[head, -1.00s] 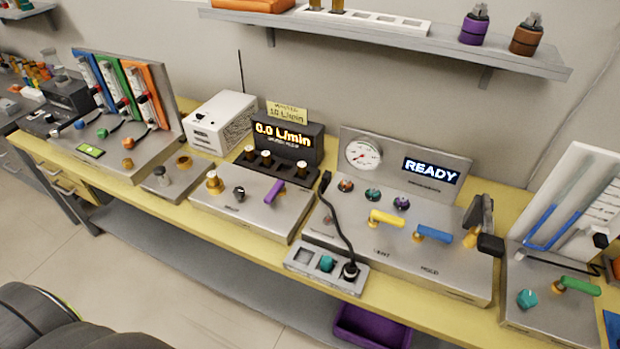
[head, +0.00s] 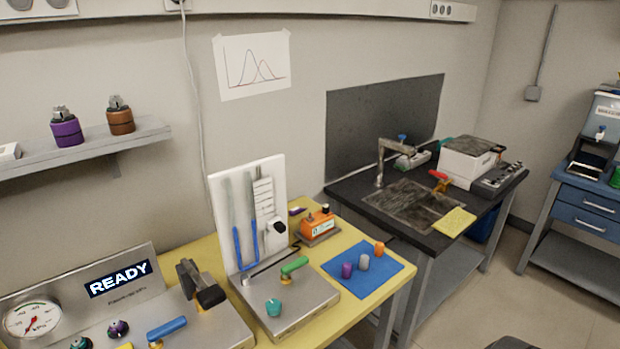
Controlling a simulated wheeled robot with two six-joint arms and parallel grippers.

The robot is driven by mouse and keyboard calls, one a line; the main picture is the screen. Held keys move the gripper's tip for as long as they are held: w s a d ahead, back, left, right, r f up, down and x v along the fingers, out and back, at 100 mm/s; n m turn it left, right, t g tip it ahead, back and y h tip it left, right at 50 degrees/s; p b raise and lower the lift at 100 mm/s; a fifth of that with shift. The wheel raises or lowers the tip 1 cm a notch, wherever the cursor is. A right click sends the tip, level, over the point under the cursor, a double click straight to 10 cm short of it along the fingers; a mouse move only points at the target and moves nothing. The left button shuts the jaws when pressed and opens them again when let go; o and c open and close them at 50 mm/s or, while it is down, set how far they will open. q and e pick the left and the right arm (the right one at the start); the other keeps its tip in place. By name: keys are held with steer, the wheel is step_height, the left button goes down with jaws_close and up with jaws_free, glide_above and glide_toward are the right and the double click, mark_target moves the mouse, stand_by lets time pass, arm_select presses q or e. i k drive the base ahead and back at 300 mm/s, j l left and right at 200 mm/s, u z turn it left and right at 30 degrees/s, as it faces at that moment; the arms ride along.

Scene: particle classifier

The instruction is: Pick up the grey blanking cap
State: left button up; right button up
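The grey blanking cap (head: 363,263) stands on a blue mat (head: 385,280) at the right end of the yellow bench. A purple cap (head: 347,270) is close on its left and an orange cap (head: 379,249) is on its right. All three are apart from my body in the head view, and nothing covers the grey one. Neither of my grippers shows in the head view.
Left of the mat is a metal panel (head: 300,304) with a teal knob, a green lever and an upright U-tube board (head: 217,200). An orange device (head: 318,223) sits behind the mat. A black sink counter (head: 345,189) stands beyond the bench.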

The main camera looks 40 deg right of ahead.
mark_target(364, 258)
steer(key=z, duration=1.7)
steer(key=i+l, duration=0.1)
